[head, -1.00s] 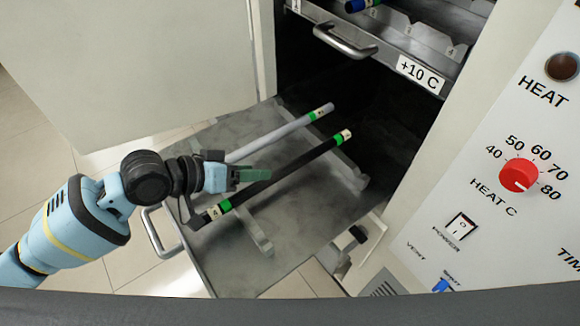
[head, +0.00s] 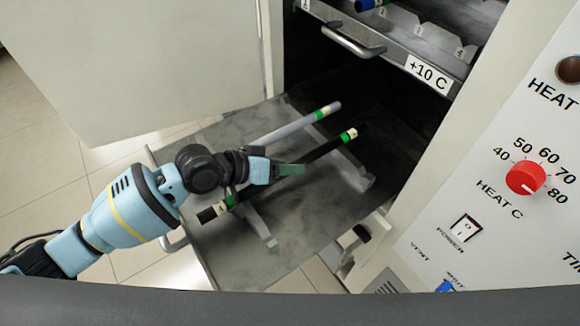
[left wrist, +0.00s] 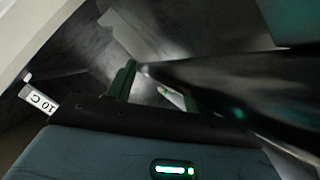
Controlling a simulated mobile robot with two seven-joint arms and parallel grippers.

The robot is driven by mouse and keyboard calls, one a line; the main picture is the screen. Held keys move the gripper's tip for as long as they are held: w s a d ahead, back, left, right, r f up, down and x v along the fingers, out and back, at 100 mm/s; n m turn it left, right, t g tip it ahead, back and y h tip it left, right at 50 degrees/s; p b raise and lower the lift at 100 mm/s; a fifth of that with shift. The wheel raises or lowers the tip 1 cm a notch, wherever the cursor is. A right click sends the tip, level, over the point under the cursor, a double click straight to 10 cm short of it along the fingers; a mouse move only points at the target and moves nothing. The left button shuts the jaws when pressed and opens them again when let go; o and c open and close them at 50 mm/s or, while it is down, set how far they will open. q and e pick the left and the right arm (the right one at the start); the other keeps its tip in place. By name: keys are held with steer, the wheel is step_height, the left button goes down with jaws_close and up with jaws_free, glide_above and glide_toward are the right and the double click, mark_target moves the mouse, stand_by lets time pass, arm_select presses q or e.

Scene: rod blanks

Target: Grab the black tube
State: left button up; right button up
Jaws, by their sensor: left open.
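The black tube (head: 325,149) lies slantwise on the pulled-out lower tray, with green and pale bands near each end. My left gripper (head: 290,169) is open over the middle of the black tube and covers part of it in the head view. I cannot tell whether the fingers touch it. In the left wrist view, the black tube (left wrist: 225,85) looms large and dark, close to the green fingers (left wrist: 158,85). My right gripper is not in view.
A grey tube (head: 290,129) lies parallel behind the black one on the lower tray (head: 215,260). An upper drawer labelled +10 C (head: 428,73) hangs above, with a handle (head: 353,42). The control panel with a red knob (head: 525,179) is at right; an open door (head: 150,70) is at left.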

arm_select(q)
steer(key=c, duration=1.1)
steer(key=shift+r, duration=0.85)
jaws_close()
steer(key=shift+s+r, duration=0.2)
steer(key=shift+r, duration=0.8)
steer(key=s, duration=0.5)
steer(key=s+a+r+p, duration=0.1)
steer(key=s, duration=0.4)
steer(key=s+a, duration=0.1)
steer(key=s, duration=0.4)
steer(key=shift+s+a+r, duration=0.2)
steer(key=shift+s+a, duration=0.05)
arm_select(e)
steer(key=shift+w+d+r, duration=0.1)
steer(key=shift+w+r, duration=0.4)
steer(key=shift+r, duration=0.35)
